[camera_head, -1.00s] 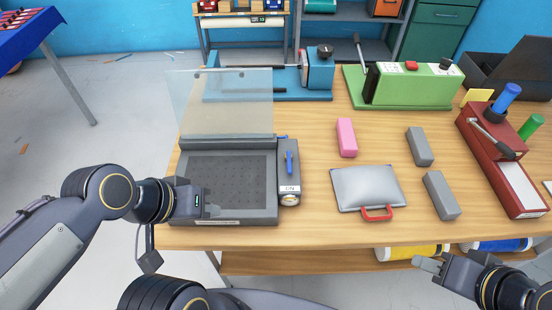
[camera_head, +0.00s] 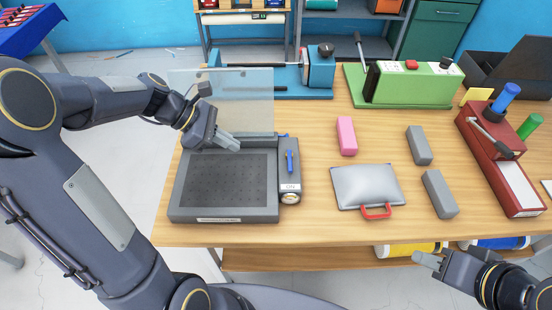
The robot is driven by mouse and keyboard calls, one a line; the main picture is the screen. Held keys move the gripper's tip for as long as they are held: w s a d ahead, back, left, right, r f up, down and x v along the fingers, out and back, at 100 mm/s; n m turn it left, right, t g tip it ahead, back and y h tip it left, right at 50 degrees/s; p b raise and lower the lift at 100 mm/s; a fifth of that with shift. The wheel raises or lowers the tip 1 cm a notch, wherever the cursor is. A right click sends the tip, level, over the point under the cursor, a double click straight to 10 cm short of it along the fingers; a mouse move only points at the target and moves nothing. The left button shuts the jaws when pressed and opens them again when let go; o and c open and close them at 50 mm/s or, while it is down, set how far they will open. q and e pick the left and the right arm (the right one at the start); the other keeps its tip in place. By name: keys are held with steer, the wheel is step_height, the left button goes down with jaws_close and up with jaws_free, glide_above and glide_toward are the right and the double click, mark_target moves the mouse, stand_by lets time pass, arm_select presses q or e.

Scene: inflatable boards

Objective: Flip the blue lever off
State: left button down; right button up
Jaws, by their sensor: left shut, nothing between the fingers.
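The blue lever (camera_head: 290,161) stands on the grey control panel (camera_head: 289,178) along the right side of the dark grey vacuum table (camera_head: 225,216). A label reading ON and a round gauge (camera_head: 290,198) sit below the lever. The transparent lid (camera_head: 250,95) is raised at the back of that table. My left gripper (camera_head: 235,146) is shut and empty above the table's back edge, left of the lever and apart from it. My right gripper (camera_head: 420,261) is at the lower right, past the bench's front edge; its finger opening is too small to tell.
Blue (camera_head: 318,75), green (camera_head: 415,85) and red (camera_head: 490,150) machines stand behind and to the right. The front strip is clear.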

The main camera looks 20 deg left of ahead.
mark_target(290, 162)
arm_select(q)
steer(key=x, duration=1)
steer(key=shift+w+d, duration=0.2)
steer(key=shift+d, duration=0.4)
steer(key=shift+w+d, duration=0.15)
steer(key=shift+d, duration=0.45)
steer(key=shift+w+d, duration=0.25)
steer(key=shift+d, duration=0.5)
steer(key=shift+d, duration=0.1)
